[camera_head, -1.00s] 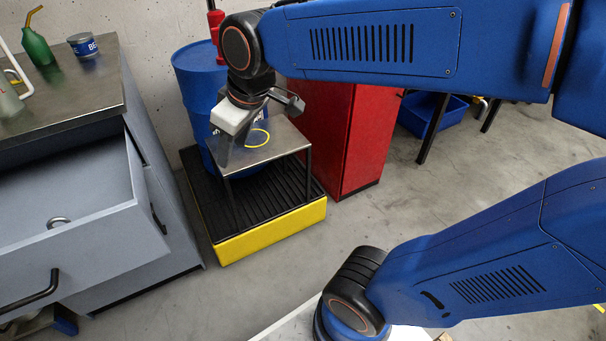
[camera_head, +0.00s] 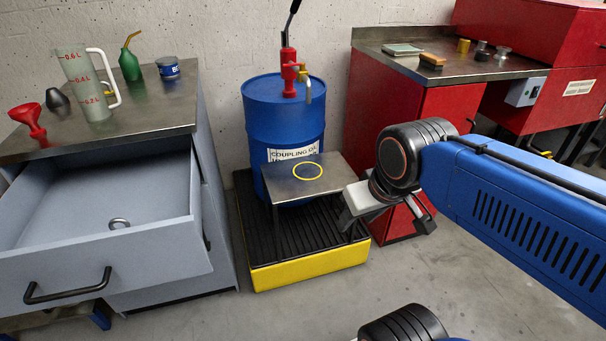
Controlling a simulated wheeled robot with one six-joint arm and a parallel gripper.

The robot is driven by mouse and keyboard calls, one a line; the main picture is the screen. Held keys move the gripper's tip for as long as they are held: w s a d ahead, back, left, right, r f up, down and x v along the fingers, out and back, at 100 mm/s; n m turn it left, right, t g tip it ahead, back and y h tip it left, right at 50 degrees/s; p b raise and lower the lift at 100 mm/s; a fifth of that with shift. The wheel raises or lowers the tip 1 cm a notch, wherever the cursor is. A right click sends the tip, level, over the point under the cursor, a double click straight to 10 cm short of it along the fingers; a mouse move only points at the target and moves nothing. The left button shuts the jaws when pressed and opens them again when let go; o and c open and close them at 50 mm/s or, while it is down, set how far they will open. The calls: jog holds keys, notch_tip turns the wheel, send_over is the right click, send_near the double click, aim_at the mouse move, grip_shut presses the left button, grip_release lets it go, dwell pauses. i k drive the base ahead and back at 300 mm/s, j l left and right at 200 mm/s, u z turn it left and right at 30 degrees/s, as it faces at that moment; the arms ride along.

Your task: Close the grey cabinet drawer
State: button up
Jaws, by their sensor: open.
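The grey cabinet drawer (camera_head: 150,238) is pulled out towards the front at the left. A black bar handle (camera_head: 68,287) is on its front face. A small metal ring (camera_head: 119,223) lies inside, and the rest of the visible drawer floor is bare. The grey cabinet (camera_head: 215,180) has a metal top. My gripper (camera_head: 385,219) is well to the right of the drawer, in front of the red cabinet and beside the small metal stand. It touches nothing that I can make out, and it is open; its fingers are partly hidden.
A blue drum (camera_head: 284,125) with a red pump stands on a yellow spill pallet (camera_head: 310,268), behind a metal stand (camera_head: 290,188) with a yellow ring. A jug (camera_head: 85,85), red funnel (camera_head: 30,122) and green oil can (camera_head: 130,65) stand on the cabinet.

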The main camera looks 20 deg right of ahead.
aim_at(58, 246)
jog(key=k+j+u, duration=0.1)
jog(key=u, duration=1.25)
